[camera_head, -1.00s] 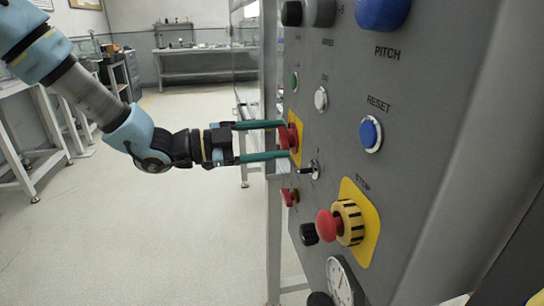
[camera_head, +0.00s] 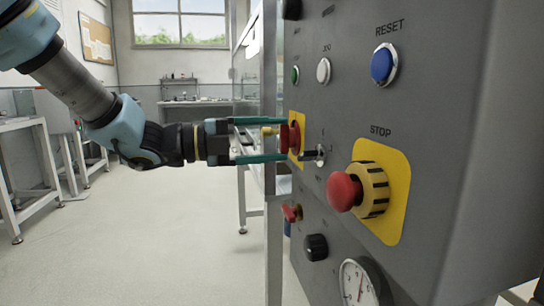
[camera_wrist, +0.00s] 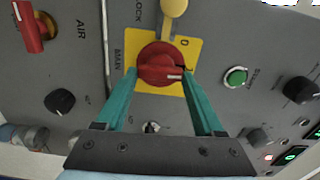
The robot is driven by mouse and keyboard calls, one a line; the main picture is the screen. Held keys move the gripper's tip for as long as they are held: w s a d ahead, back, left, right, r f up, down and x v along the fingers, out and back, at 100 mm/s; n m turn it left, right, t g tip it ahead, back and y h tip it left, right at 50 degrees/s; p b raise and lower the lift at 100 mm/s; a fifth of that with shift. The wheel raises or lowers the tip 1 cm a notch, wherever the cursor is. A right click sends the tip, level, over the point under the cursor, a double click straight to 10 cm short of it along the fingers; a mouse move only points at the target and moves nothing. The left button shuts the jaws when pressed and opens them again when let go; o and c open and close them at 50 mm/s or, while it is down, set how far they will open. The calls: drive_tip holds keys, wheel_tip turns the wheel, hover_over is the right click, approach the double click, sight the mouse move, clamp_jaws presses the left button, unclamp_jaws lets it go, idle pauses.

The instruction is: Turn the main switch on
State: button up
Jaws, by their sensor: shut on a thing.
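The main switch is a red rotary knob (camera_wrist: 158,66) on a yellow plate, with "MAIN" printed beside it in the wrist view. A white mark shows on the knob's lower right part, and a "0" is printed on the plate above right. In the head view the red knob (camera_head: 290,137) sits on the grey panel's left part. My gripper (camera_head: 286,139) reaches it from the left, with its two green fingers on either side. In the wrist view my gripper (camera_wrist: 160,72) is shut on the knob, whose sides touch the fingertips.
A yellow lock piece (camera_wrist: 174,7) sits just above the knob. A red AIR handle (camera_wrist: 31,28), a black knob (camera_wrist: 60,102) and a green button (camera_wrist: 236,77) are nearby. A red STOP button (camera_head: 345,191) protrudes to the right. Open floor (camera_head: 150,230) lies left.

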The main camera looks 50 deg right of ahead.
drive_tip(key=shift+m+b, duration=0.4)
drive_tip(key=shift+f, duration=0.1)
drive_tip(key=o, duration=1.4)
drive_tip(key=shift+w+a, duration=0.1)
drive_tip(key=v, duration=1)
drive_tip(key=shift+w+a, duration=0.2)
